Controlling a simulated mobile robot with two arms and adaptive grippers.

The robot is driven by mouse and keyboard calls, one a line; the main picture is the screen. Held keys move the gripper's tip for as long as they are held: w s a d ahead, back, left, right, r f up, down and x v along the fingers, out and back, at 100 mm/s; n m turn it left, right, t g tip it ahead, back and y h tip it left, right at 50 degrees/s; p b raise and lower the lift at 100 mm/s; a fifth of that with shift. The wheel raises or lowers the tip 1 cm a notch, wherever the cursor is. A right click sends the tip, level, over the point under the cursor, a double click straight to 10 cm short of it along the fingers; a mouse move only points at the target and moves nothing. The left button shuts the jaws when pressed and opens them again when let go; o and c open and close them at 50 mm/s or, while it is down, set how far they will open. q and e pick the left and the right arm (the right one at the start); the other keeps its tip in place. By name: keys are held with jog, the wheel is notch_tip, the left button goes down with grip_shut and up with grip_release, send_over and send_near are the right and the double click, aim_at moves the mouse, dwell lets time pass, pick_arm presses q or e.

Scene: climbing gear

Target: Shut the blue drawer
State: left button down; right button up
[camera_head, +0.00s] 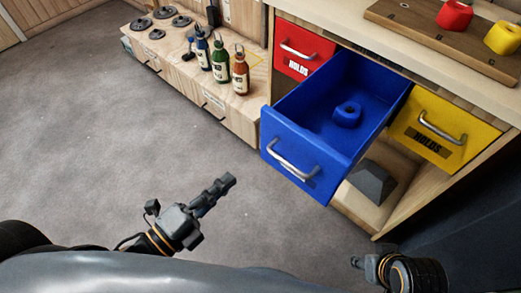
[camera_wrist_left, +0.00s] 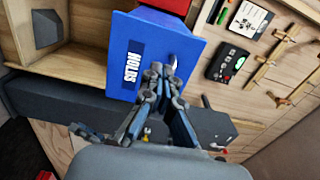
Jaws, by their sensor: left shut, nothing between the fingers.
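The blue drawer (camera_head: 305,160) is pulled well out of the cabinet, and a blue climbing hold (camera_head: 347,114) lies inside it. Its front carries a metal handle (camera_head: 293,160). My left gripper (camera_head: 228,181) is shut and empty, in front of and left of the drawer front, apart from it in the head view. In the left wrist view, the left gripper's fingers (camera_wrist_left: 165,76) overlap the blue drawer's front (camera_wrist_left: 150,45) near its handle; the "HOLDS" label shows beside them. My right gripper (camera_head: 360,263) shows only partly at the bottom right, and its fingers are unclear.
A red drawer (camera_head: 302,50) and a yellow drawer (camera_head: 446,127) flank the blue one. A grey hold (camera_head: 371,184) sits on the shelf below. Several bottles (camera_head: 221,63) stand on the low bench to the left. The grey floor (camera_head: 180,130) before the drawer is clear.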

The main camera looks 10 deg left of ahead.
pick_arm(q)
send_over(261, 151)
jog(key=s, duration=0.4)
jog(key=shift+w+d+b, duration=0.1)
jog(key=shift+d+b, duration=0.25)
jog(key=shift+b, duration=0.1)
